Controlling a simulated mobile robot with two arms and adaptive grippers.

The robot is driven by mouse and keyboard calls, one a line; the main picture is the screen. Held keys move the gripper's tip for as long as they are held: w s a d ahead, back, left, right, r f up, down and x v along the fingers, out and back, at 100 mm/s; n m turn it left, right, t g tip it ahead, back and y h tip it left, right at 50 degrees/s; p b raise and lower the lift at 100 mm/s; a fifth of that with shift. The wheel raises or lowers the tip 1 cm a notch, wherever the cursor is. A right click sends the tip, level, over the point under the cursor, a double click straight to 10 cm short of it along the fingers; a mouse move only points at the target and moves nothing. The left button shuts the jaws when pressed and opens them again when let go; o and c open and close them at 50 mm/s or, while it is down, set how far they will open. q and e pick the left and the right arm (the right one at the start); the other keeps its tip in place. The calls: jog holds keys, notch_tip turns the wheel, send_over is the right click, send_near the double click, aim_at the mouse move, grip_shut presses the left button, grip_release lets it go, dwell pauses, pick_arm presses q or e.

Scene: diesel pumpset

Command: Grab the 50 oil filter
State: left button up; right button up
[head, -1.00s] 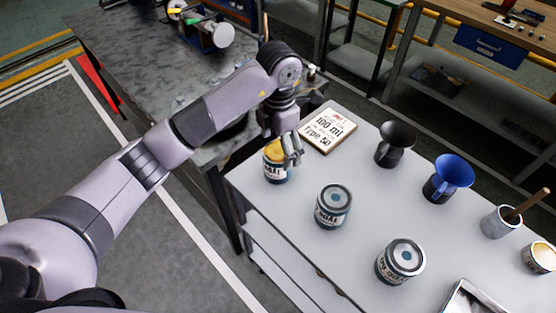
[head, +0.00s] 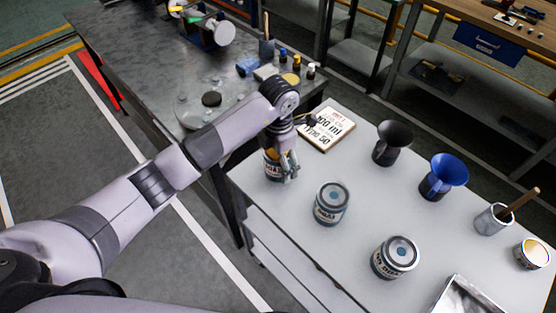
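No object that I can clearly identify as an oil filter shows. A can with a yellow top (head: 271,171) stands at the left edge of the light table in the head view, largely covered by my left gripper (head: 284,170). My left gripper points down at this can, with fingers against or close beside its right side. I cannot tell whether they are closed on it. Two similar cans with grey-blue lids, the middle can (head: 331,203) and the front can (head: 395,258), stand apart from the gripper. A sign (head: 326,130) reads 100 ml, Type 50. My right gripper is not in view.
A black funnel (head: 393,143), a blue funnel (head: 444,177), a grey cup with a stick (head: 493,219) and a small pale cup (head: 532,253) line the table's right side. A metal tray (head: 470,298) lies at the front. A dark workbench (head: 140,60) stands behind.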

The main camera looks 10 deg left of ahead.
pick_arm(q)
jog(key=c, duration=1.4)
jog(key=shift+r, duration=0.1)
jog(key=shift+c, duration=0.2)
